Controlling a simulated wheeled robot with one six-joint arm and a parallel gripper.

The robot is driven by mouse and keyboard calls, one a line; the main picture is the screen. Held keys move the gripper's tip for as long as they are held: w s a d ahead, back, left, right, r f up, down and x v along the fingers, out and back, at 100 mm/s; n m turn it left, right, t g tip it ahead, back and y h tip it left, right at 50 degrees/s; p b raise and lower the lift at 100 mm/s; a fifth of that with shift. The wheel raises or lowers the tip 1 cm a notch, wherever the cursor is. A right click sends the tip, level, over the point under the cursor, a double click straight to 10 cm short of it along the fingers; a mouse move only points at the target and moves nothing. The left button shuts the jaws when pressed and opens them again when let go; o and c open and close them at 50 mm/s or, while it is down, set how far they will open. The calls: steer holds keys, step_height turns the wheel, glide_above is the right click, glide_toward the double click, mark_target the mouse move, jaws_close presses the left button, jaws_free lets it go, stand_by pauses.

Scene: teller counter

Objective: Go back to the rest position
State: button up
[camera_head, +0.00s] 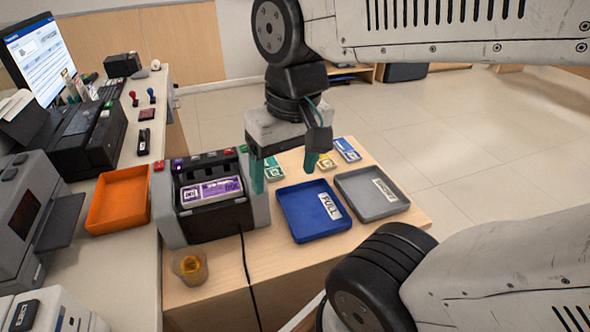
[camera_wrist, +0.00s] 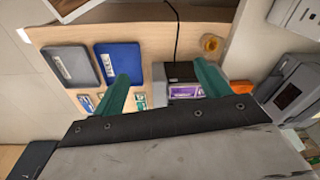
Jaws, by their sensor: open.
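My gripper (camera_head: 284,175) hangs above the wooden counter, with its two green fingers apart and nothing between them. In the wrist view the fingers (camera_wrist: 160,88) are also spread wide. The grey note machine (camera_head: 213,197) stands left of the gripper and holds a purple note bundle (camera_head: 211,191). The blue tray labelled FULL (camera_head: 300,225) lies right of the gripper and looks empty. The grey tray (camera_head: 372,208) beside it also looks empty; its label is hard to read.
Several note bundles (camera_head: 347,149) lie behind the trays, partly hidden by my gripper. An orange tray (camera_head: 119,199), a small amber cup (camera_head: 190,268), a monitor (camera_head: 40,57) and stamps (camera_head: 152,96) are at the left. A black cable (camera_head: 249,280) crosses the counter front. Open floor (camera_head: 450,130) lies right.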

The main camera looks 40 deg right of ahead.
steer(key=shift+s+d+n, duration=0.25)
steer(key=shift+s+n, duration=0.65)
steer(key=shift+s, duration=0.05)
